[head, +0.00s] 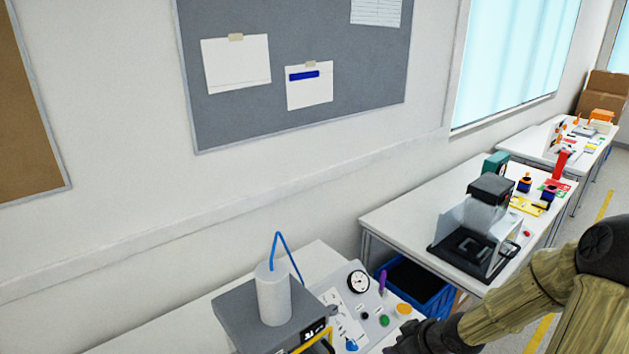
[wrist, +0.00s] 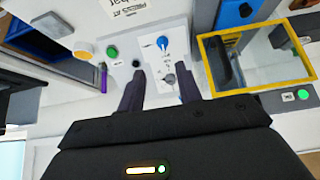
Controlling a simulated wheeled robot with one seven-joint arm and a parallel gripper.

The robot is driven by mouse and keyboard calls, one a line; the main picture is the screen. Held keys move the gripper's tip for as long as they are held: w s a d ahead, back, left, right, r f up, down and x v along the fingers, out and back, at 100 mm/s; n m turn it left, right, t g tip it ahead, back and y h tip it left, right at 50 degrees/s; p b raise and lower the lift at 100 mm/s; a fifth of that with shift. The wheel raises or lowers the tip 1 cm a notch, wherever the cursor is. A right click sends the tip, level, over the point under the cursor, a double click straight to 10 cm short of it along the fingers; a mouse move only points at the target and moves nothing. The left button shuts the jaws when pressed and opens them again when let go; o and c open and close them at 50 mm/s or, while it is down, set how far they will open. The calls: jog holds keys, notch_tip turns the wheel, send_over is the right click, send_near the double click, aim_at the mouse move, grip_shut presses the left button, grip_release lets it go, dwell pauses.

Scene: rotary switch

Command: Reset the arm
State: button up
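My arm (head: 520,300) comes in from the lower right of the head view, and my dark gripper (head: 412,338) is low at the right edge of the switch panel (head: 375,304). In the wrist view the two fingers of my gripper (wrist: 160,86) are spread apart with nothing held. A small grey knob (wrist: 169,79) on the panel shows between the fingertips; I cannot tell whether they touch the panel. A blue rotary knob (wrist: 162,44) sits just beyond; it also shows in the head view (head: 351,345). A green button (wrist: 112,51) and an orange button (wrist: 83,50) are to the left.
A grey box (head: 238,310) with a white cylinder (head: 273,295) and a blue tube stands left of the panel. A yellow-framed opening (wrist: 258,63) is right of the fingers. A purple handle (head: 382,280), a blue crate (head: 432,296) and another bench (head: 395,222) are nearby.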

jog(key=s+a+r+m+g+h, duration=0.3)
jog(key=s+a+r+m+h, duration=0.1)
jog(key=s+a+r+m, duration=0.3)
jog(key=s+r, duration=0.2)
jog(key=s, duration=0.2)
jog(key=shift+r, duration=0.15)
dwell(1.7)
